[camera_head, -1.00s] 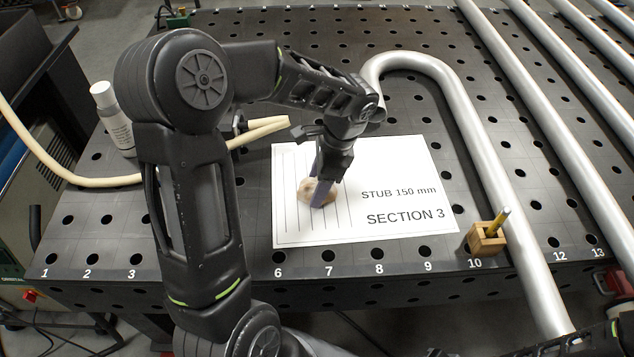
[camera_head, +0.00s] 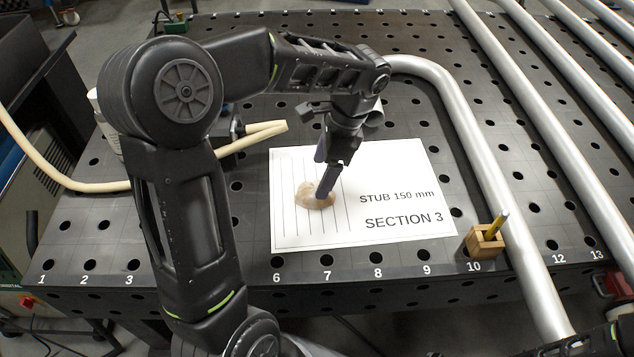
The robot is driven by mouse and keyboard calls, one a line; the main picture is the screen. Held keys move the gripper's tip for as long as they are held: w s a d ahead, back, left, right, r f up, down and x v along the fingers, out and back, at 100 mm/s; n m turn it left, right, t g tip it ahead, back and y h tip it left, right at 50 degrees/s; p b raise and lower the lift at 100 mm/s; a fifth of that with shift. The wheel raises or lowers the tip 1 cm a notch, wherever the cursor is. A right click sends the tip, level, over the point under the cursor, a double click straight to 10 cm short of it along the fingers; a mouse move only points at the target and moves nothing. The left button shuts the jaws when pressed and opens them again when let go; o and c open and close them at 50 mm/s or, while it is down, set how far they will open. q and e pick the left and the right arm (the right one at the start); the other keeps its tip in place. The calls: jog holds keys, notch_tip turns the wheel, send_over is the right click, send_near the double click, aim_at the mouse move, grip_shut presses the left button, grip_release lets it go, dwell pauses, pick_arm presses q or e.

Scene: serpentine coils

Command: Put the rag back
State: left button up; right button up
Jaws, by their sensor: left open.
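The rag (camera_head: 314,196) is a small crumpled beige cloth lying on the lined left part of the white sheet (camera_head: 400,232) marked "STUB 150 mm" and "SECTION 3". My left gripper (camera_head: 322,175) is open, pointing down, with its fingers at and just above the rag; one fingertip overlaps the rag's right side in the picture. I cannot tell whether the finger touches the cloth. My right gripper is not clearly in view.
A bent steel pipe (camera_head: 470,130) runs along the right of the sheet, with more pipes beyond. A wooden block (camera_head: 484,243) holding a yellow stick stands near the front edge. A cream hose (camera_head: 70,180) and a white bottle (camera_head: 94,100), partly hidden by my arm, are at left.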

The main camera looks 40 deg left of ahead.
pick_arm(q)
jog(key=p+v, duration=0.2)
jog(key=v, duration=0.4)
jog(key=shift+f, duration=0.1)
dwell(0.6)
